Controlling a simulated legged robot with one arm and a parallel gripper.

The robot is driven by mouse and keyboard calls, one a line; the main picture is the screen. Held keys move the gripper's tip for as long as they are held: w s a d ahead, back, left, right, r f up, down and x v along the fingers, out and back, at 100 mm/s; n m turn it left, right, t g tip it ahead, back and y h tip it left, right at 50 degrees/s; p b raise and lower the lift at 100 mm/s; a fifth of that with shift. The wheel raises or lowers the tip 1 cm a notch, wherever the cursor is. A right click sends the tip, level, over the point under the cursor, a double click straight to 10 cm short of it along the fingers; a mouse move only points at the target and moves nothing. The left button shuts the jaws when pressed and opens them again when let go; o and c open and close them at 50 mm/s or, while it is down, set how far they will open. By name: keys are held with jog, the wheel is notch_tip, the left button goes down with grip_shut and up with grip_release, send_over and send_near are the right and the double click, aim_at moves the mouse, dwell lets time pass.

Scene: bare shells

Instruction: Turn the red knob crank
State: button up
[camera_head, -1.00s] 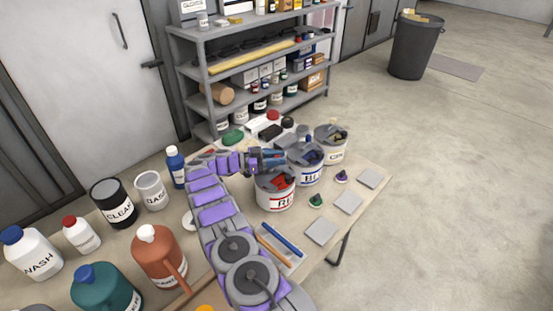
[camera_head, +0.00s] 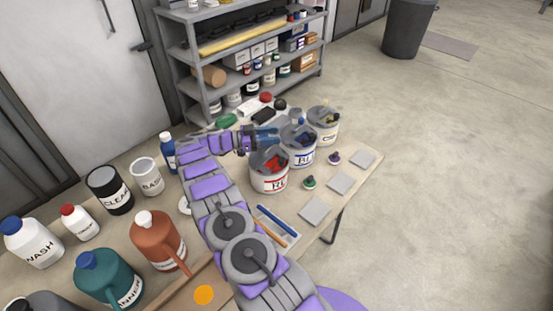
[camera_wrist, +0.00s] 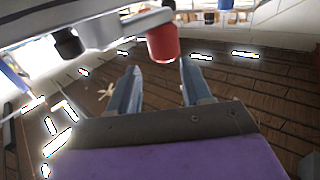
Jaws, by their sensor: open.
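In the wrist view a red cylindrical knob (camera_wrist: 162,42) hangs from a pale grey crank arm (camera_wrist: 110,32). My gripper (camera_wrist: 160,68) is open, with one blue-grey finger to either side of the knob's line. The knob shows just beyond and above the gap between the fingertips; I cannot tell whether they touch it. In the head view my gripper (camera_head: 274,138) is above and behind the red-labelled can (camera_head: 268,182), near the blue-labelled can (camera_head: 300,156). The red knob cannot be made out clearly there.
A cream-labelled can (camera_head: 325,133) stands at the back of the row. Bottles and tubs, including a black CLEAR tub (camera_head: 108,191), fill the table's left. Grey square plates (camera_head: 316,211) lie at the right edge.

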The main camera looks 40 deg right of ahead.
jog(key=s+a+r+p, duration=0.1)
jog(key=s+a+p, duration=0.2)
jog(key=s+a, duration=0.5)
jog(key=s, duration=0.4)
jog(key=shift+a+r, duration=0.2)
jog(key=shift+a, duration=0.1)
jog(key=shift+s, duration=0.1)
